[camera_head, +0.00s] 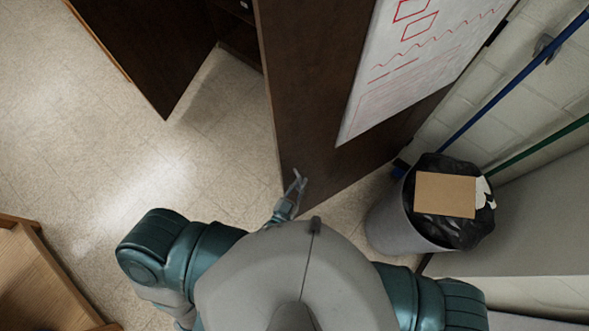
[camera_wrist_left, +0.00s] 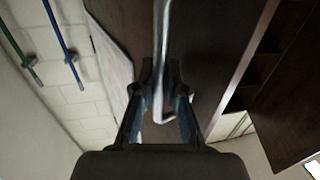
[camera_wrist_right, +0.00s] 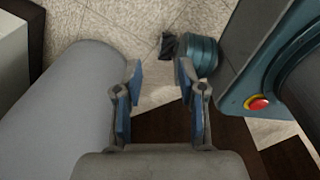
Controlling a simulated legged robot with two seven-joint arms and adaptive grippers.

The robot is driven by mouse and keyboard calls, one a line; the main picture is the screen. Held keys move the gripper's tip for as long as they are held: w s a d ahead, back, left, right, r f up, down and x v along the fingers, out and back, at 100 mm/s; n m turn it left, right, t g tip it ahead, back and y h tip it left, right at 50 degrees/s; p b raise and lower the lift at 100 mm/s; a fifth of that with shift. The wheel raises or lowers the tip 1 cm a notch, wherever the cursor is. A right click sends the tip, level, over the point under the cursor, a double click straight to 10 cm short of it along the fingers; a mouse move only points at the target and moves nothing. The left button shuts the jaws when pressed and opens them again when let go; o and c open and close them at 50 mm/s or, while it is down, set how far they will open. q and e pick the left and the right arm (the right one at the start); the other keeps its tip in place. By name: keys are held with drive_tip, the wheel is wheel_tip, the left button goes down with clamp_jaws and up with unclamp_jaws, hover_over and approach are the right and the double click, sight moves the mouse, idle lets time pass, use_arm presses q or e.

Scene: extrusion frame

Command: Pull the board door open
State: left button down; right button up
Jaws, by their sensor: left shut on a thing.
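The dark brown board door (camera_head: 302,90) stands ajar at an angle in the head view, with a whiteboard (camera_head: 412,60) bearing red drawings on its face. My left gripper (camera_head: 295,188) is at the door's near lower edge. In the left wrist view the left gripper (camera_wrist_left: 161,78) is shut on a long metal door handle (camera_wrist_left: 161,35), which runs between its fingers. My right gripper (camera_wrist_right: 159,76) is open and empty in the right wrist view. It is hidden behind my body in the head view.
A grey bin (camera_head: 395,218) with a black bag and cardboard stands right of the door. Another dark panel (camera_head: 150,45) stands at upper left. A wooden furniture piece (camera_head: 35,285) is at lower left. The floor (camera_head: 130,170) between is clear. Blue and green poles line the wall.

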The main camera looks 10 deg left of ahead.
use_arm(q)
drive_tip(key=shift+s+d, duration=0.6)
drive_tip(key=shift+d, duration=0.1)
drive_tip(key=c, duration=1.2)
unclamp_jaws()
drive_tip(key=v, duration=1.2)
